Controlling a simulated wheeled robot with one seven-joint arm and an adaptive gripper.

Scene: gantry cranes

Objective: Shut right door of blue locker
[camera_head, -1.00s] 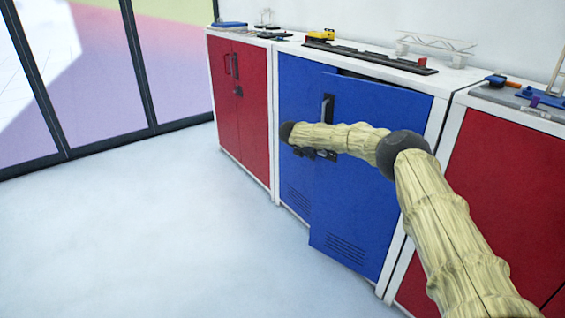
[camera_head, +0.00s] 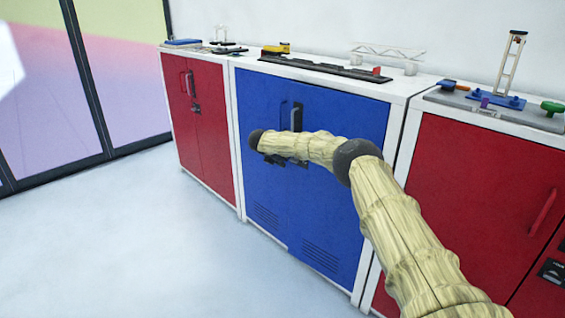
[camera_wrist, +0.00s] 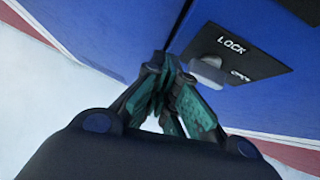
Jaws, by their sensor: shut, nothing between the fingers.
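The blue locker's right door (camera_head: 335,200) now looks flush or nearly flush with the frame in the head view. Its dark handle (camera_head: 297,117) stands near the middle seam. The left door (camera_head: 258,170) is shut beside it. My gripper (camera_head: 282,161) is at the seam below the handles, partly hidden by my arm. In the wrist view my gripper (camera_wrist: 178,92) is shut and empty, its fingertips close to the door by the black lock plate (camera_wrist: 235,55) marked LOCK. I cannot tell whether the fingertips touch the door.
A red locker (camera_head: 205,120) stands to the left and another red locker (camera_head: 480,200) to the right. Crane models, such as the white gantry (camera_head: 390,53), sit on the white tops. The pale floor (camera_head: 120,240) in front is clear.

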